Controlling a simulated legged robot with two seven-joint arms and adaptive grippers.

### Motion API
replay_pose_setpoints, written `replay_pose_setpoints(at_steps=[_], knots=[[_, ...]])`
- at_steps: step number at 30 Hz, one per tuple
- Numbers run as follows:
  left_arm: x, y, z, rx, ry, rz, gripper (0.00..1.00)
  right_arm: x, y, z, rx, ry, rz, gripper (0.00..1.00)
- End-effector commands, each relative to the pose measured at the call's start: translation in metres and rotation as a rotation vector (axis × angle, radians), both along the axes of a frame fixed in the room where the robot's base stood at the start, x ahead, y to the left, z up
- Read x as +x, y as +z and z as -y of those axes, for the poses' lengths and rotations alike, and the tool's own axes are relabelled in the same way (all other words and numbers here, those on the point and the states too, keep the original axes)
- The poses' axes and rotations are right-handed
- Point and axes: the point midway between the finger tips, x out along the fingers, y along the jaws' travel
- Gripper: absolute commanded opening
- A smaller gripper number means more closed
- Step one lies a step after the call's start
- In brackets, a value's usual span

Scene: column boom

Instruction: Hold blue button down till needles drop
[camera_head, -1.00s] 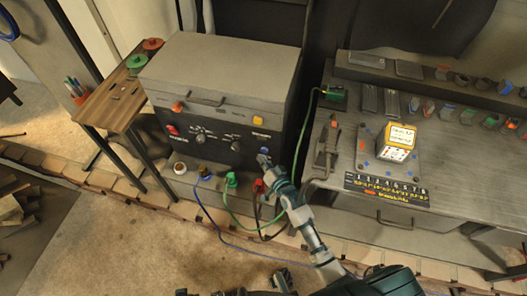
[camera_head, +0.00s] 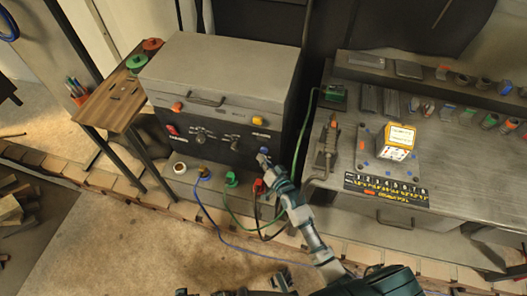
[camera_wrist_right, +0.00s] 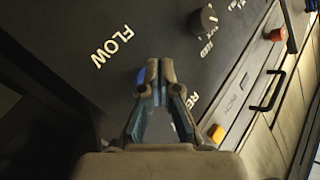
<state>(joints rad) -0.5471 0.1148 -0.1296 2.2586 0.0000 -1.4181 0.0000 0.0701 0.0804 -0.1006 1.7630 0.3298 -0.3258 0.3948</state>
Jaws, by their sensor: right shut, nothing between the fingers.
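The blue button (camera_head: 264,150) is on the lower right of the dark front panel of a grey-lidded machine (camera_head: 215,75). My right gripper (camera_head: 263,158) is shut and empty, its fingertips at the button. In the right wrist view, my gripper (camera_wrist_right: 160,70) points at the panel, and a bit of the blue button (camera_wrist_right: 141,76) shows beside the left fingertip. The fingers partly cover the button, so I cannot tell whether it is pressed in. I cannot make out any needles. Part of what looks like my left gripper (camera_head: 278,281) shows at the bottom edge, its jaws unclear.
An orange knob (camera_head: 177,107) and a yellow one (camera_head: 258,120) sit above the panel. A workbench (camera_head: 455,165) with a small lit box (camera_head: 398,142) is to the right, a wooden side table (camera_head: 112,103) to the left.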

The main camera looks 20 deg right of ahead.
Motion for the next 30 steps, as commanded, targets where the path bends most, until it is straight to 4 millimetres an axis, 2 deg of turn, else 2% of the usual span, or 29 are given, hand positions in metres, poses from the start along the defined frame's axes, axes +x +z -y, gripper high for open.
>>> replay_pose_setpoints(at_steps=[30], knots=[[0.0011,0.0035,-0.0001,0.0,0.0,0.003,0.39,0.0095,0.0019,0.0066,-0.001,0.0,0.002,0.0]])
